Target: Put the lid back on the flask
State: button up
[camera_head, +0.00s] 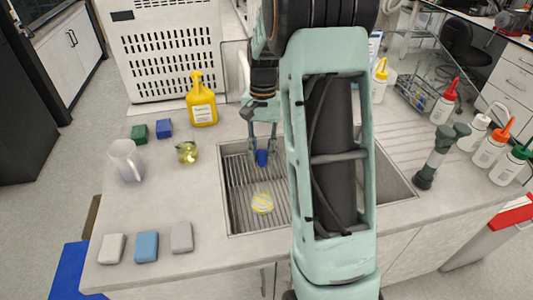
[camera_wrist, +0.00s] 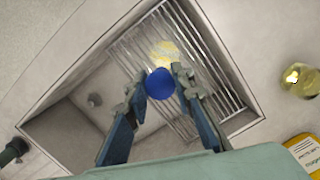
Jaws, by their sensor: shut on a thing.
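My gripper (camera_head: 262,150) hangs over the sink and is shut on a small blue lid (camera_head: 262,158). In the wrist view the lid (camera_wrist: 160,84) sits between the two fingertips (camera_wrist: 158,76). The flask (camera_head: 187,153) is small, clear glass with yellow liquid. It stands on the counter to the left of the sink and of my gripper. In the wrist view the flask (camera_wrist: 300,80) is at the right edge, apart from the gripper.
The sink (camera_head: 228,200) has a wire rack and a round yellow item (camera_head: 262,203) in it. A white jug (camera_head: 127,160), green and blue blocks, and a yellow bottle (camera_head: 201,102) stand around the flask. Three sponge-like blocks (camera_head: 146,247) lie at the front left. Several bottles stand at right.

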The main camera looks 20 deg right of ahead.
aim_at(262, 165)
jog(key=shift+a+f+b, duration=0.1)
jog(key=shift+f+b, duration=1.7)
jog(key=shift+f, duration=0.6)
jog(key=shift+f+b, duration=0.4)
jog(key=shift+f, duration=0.4)
jog(key=shift+f, duration=0.15)
dwell(0.3)
jog(key=o, duration=1.4)
jog(key=shift+p, duration=0.3)
jog(key=shift+r+p, duration=2.55)
jog(key=shift+r, duration=1)
